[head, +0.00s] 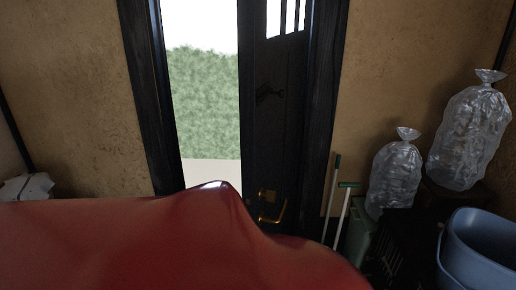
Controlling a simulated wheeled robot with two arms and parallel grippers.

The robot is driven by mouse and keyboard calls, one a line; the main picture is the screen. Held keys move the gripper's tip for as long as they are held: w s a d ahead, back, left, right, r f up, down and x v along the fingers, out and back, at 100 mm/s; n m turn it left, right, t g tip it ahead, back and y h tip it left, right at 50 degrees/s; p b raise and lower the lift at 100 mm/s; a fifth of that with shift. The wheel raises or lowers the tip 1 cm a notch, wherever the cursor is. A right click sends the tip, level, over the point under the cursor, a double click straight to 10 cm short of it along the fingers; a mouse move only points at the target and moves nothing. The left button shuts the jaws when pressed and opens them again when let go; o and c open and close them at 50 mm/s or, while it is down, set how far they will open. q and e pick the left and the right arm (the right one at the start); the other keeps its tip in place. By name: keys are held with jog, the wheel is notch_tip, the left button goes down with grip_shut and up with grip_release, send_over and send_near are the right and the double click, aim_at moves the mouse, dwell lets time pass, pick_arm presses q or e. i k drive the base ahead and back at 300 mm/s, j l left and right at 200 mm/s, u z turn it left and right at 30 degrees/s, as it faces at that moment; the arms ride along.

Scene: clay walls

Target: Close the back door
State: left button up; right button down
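The back door (275,130) is dark, with small window panes at its top and a brass handle (273,212) low on it. It stands open. A bright gap to its left, inside the dark frame (145,90), shows a green hedge and pale ground outside. A large glossy red surface (150,245) fills the lower left of the head view, close to the camera, and hides the bottom of the doorway; I cannot tell what it is. Neither of my grippers is in view.
Right of the door, two long-handled tools (345,205) lean by a green container (358,235). Two clear plastic bags (395,175) and (470,130) and a blue bucket (480,250) crowd the right corner. A whitish crumpled object (27,187) sits at the far left.

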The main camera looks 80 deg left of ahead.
aim_at(273, 35)
jog(key=u, duration=2.35)
jog(key=i+j+z, duration=0.2)
jog(key=i+j, duration=0.4)
jog(key=i, duration=0.1)
